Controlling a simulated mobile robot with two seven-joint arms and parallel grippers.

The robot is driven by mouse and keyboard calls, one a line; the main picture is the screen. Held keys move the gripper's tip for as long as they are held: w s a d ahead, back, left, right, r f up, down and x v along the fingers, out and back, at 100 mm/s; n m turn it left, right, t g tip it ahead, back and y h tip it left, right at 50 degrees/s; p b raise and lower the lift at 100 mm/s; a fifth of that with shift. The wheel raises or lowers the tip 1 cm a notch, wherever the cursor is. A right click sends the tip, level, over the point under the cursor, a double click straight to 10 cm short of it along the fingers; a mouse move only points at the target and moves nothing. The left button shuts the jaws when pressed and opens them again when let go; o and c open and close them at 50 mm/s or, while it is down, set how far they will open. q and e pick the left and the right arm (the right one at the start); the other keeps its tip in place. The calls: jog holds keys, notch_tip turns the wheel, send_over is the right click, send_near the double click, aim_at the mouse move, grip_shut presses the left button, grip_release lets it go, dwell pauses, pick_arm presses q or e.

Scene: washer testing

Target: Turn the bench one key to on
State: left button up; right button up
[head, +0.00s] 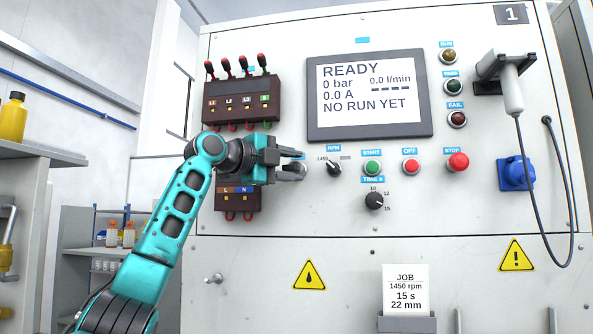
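The bench one panel (480,215) is a white front marked 1 at the top right. Its screen (370,95) is lit and reads READY, 0 bar, 0.0 A, 0.0 l/min and NO RUN YET. My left gripper (296,164) is at the panel, left of the RPM knob (334,168). A small round silver part (300,169) shows at its fingertips. It may be the key switch, but the fingers cover most of it and no key position can be read. I cannot tell whether the fingers are closed on it. My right gripper is out of view.
Close right of the gripper are the green START button (372,168), red OFF button (411,167) and red STOP button (458,162). The TIME knob (375,201) is below. Terminal blocks (243,101) stand out above the wrist. A grey handheld probe (512,90) hangs right.

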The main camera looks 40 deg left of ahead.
pick_arm(q)
jog(key=shift+o, duration=0.2)
jog(key=s+a+b, duration=0.2)
jog(key=s, duration=1)
jog(key=shift+s+a, duration=0.15)
jog(key=shift+s, duration=0.25)
